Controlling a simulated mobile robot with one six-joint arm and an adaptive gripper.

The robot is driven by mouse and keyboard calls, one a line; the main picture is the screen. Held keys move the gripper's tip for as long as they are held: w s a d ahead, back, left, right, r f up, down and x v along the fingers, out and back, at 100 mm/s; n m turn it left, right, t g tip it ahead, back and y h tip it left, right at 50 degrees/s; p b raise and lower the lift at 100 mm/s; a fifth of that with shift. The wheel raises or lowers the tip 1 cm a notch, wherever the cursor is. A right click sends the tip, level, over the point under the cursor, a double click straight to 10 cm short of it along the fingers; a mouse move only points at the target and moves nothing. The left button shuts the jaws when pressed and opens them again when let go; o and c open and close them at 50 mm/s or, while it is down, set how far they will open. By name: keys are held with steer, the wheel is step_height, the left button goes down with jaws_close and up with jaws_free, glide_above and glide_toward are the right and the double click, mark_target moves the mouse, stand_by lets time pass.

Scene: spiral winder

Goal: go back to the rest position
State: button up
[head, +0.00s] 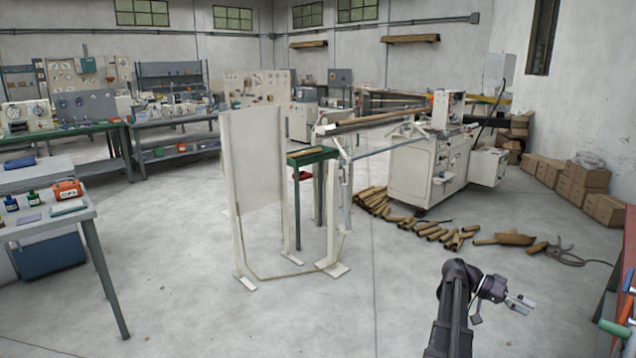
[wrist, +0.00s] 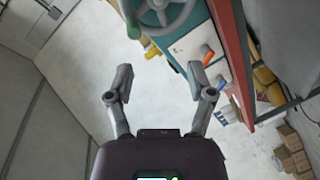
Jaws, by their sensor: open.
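My gripper (head: 521,304) is at the lower right of the head view, raised over bare floor at the end of my dark arm. In the wrist view my gripper (wrist: 165,88) has its two fingers spread wide apart with nothing between them. The spiral winder (head: 428,165), a cream machine with a long brown tube on its mandrel, stands right of centre in the head view, well beyond my gripper.
A white guard panel (head: 257,165) stands in mid-floor. Brown tubes (head: 440,234) lie on the floor by the winder. Cardboard boxes (head: 605,209) line the right wall. The wrist view shows a grey handwheel (wrist: 160,12) and a red frame (wrist: 232,55). Open floor lies in front.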

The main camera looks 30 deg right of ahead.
steer(key=w+a+f+n+t, duration=0.4)
steer(key=w+a, duration=0.4)
steer(key=a, duration=0.1)
steer(key=w+a+f+n+t, duration=0.3)
steer(key=w+a+f+n, duration=0.1)
steer(key=w+a, duration=0.4)
steer(key=w+a+f+n+t, duration=0.35)
steer(key=w+a, duration=0.35)
steer(key=a, duration=0.4)
steer(key=w+a+f+n+t+y, duration=0.2)
steer(key=a+n, duration=0.1)
steer(key=a, duration=0.8)
steer(key=w+a+f+n+t+y, duration=0.1)
steer(key=w+a+f+n+t, duration=0.15)
steer(key=a, duration=0.75)
steer(key=a+n+y, duration=0.3)
steer(key=a, duration=0.9)
step_height(320, 180, up, 14)
steer(key=p, duration=1.3)
steer(key=shift+s+p, duration=0.35)
steer(key=shift+a, duration=0.15)
steer(key=shift+c, duration=0.9)
